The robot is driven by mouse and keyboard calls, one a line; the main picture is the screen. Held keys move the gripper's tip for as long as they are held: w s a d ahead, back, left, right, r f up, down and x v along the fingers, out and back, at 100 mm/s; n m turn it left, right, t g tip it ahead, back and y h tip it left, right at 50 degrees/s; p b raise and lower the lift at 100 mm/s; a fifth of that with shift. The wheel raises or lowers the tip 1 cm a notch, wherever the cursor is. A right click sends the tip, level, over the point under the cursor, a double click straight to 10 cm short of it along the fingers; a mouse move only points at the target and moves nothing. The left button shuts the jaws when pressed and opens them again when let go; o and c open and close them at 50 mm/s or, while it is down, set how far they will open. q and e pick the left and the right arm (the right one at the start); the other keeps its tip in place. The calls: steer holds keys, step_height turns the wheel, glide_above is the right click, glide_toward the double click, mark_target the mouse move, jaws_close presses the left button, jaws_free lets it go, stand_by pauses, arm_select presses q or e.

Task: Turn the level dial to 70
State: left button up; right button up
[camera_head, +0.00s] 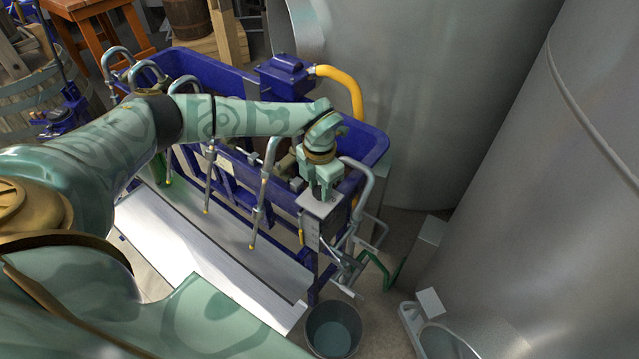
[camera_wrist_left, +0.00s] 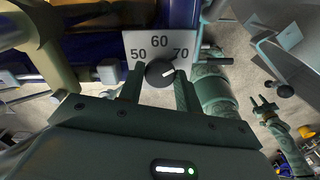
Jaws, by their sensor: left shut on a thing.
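The level dial is a black round knob (camera_wrist_left: 160,73) on a pale plate (camera_wrist_left: 133,40) marked 50, 60 and 70. The knob's white mark points right, to the 70 side; I cannot tell if it lines up exactly. In the head view the plate (camera_head: 313,207) sits at the trough's front right corner, with the knob hidden by my gripper. My left gripper (camera_head: 321,194) comes down from above, shut on the knob, its fingers (camera_wrist_left: 160,88) on either side. What looks like my right gripper (camera_wrist_left: 264,104) shows small at the right of the wrist view, open and empty.
The blue trough (camera_head: 378,142) carries several curved filling spouts (camera_head: 268,180) along its front. A bucket (camera_head: 334,331) and a jug (camera_head: 412,322) stand in front on the right. Large steel tanks (camera_head: 420,90) close off the back and right.

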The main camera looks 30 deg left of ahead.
mark_target(320, 190)
arm_select(q)
steer(key=shift+w+r, duration=0.1)
stand_by(0.4)
steer(key=o, duration=1)
step_height(320, 190, up, 16)
steer(key=shift+r, duration=0.15)
steer(key=shift+d, duration=0.1)
